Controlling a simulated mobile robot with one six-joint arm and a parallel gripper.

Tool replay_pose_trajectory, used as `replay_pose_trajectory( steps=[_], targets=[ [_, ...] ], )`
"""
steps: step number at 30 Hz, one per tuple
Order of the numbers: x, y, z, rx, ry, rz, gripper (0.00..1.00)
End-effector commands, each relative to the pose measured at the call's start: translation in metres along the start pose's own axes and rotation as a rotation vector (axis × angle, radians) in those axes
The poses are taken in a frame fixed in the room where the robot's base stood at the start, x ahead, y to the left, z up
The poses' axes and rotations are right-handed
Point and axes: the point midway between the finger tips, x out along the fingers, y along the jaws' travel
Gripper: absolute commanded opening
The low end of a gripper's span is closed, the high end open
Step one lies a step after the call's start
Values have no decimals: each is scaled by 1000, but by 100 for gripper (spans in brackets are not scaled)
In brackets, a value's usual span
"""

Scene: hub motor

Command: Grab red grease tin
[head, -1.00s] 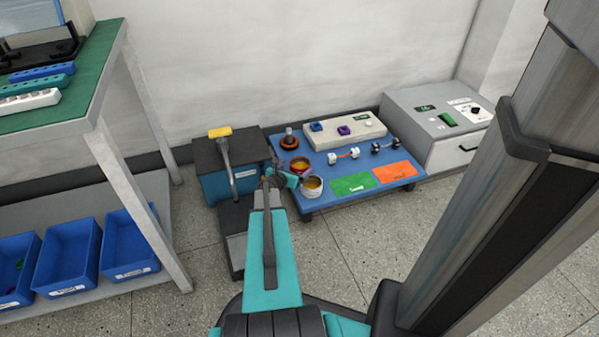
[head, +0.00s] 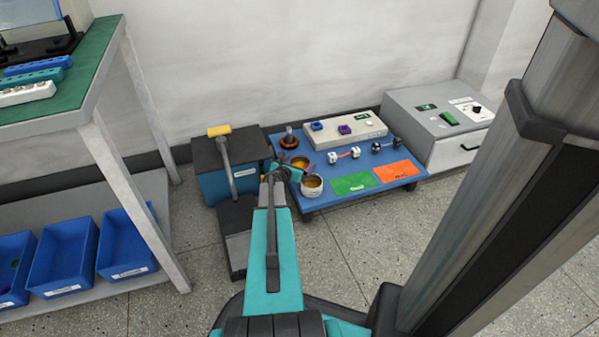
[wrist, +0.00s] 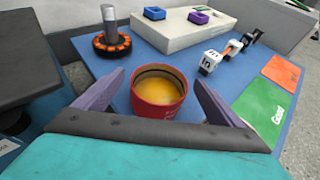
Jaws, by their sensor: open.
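The red grease tin (wrist: 160,95) is a round, open tin with yellow grease inside. It stands upright on the blue board (wrist: 95,55). In the wrist view my gripper (wrist: 155,90) is open, with one purple finger on each side of the tin. I cannot tell whether either finger touches it.
An orange-ringed part with a metal shaft (wrist: 112,40) stands behind the tin at left. A white box with blue and purple pieces (wrist: 180,28) lies behind. Small white cubes (wrist: 211,61) and a green card (wrist: 262,110) are at right. A black-topped blue box (head: 228,170) stands left.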

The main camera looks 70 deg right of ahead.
Motion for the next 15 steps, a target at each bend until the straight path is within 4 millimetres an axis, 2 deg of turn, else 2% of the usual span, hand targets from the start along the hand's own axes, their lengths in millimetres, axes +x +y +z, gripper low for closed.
replay_pose_trajectory(
  steps=[1,5,15],
  targets=[
    [8,0,-2,1,0,-1,90],
    [16,0,-1,1,0,-2,90],
    [17,-1,0,1,1,-1,90]
  ],
)
